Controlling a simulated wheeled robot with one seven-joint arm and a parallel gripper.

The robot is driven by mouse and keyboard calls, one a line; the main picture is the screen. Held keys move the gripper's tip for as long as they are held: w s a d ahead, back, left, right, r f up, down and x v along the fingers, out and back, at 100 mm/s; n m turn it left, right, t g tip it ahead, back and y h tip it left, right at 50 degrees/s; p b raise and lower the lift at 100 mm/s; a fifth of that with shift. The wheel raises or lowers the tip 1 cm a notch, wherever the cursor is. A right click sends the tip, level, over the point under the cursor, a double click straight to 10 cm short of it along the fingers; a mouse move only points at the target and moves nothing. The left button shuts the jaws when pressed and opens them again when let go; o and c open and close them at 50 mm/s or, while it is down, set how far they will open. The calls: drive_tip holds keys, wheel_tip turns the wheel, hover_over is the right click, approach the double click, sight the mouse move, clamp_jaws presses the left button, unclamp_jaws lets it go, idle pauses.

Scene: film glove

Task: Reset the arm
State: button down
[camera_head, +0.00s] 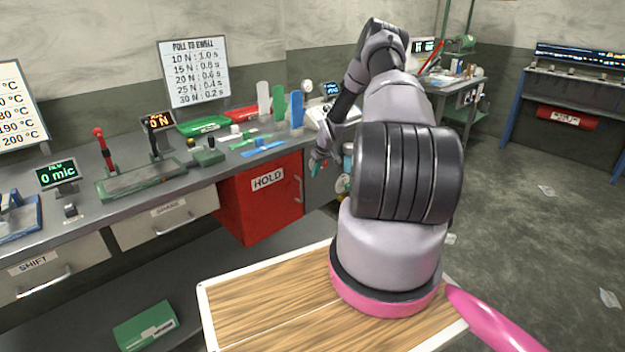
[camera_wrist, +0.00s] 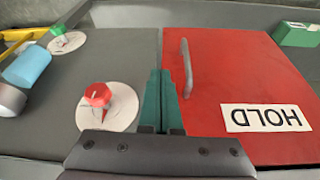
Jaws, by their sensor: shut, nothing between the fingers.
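My arm (camera_head: 395,110) rises from its pink-ringed base and bends over toward the bench. My gripper (camera_head: 318,165) hangs in front of the bench, just right of the red HOLD door (camera_head: 258,205). In the wrist view my gripper's teal fingers (camera_wrist: 160,98) are together with nothing between them. They overlap the left edge of the HOLD door (camera_wrist: 240,70) in the picture, beside its grey handle (camera_wrist: 186,68). Touching or apart cannot be told. A red knob (camera_wrist: 97,94) on a white disc is just left of the fingers. My arm hides part of the bench in the head view.
The workbench (camera_head: 75,225) holds a green tray (camera_head: 203,125), a red tray (camera_head: 248,113) and upright coloured plates (camera_head: 296,108). A green box (camera_head: 146,326) lies low at the front left. A green knob (camera_wrist: 57,30) shows in the wrist view. The floor (camera_head: 530,230) at right is mostly open.

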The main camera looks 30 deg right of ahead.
drive_tip(key=s+a+r+h, duration=0.1)
drive_tip(key=s+a+r, duration=0.15)
drive_tip(key=r, duration=0.95)
drive_tip(key=s+a+r, duration=0.1)
drive_tip(key=a+r, duration=0.2)
drive_tip(key=r, duration=0.9)
drive_tip(key=s+a+r+m, duration=0.1)
drive_tip(key=s+a+r, duration=0.25)
drive_tip(key=r, duration=0.45)
drive_tip(key=s+a+r+m, duration=0.1)
drive_tip(key=s+a+r, duration=0.2)
drive_tip(key=s+r, duration=0.35)
drive_tip(key=s+a+r+m+t, duration=0.25)
drive_tip(key=s+a+r, duration=0.55)
drive_tip(key=s+r, duration=0.55)
drive_tip(key=s+a+r+m+y, duration=0.1)
drive_tip(key=s+a, duration=0.1)
drive_tip(key=s, duration=0.6)
drive_tip(key=s+a+m+y, duration=0.1)
drive_tip(key=s+a, duration=0.2)
drive_tip(key=s, duration=0.5)
drive_tip(key=shift+a+r, duration=0.35)
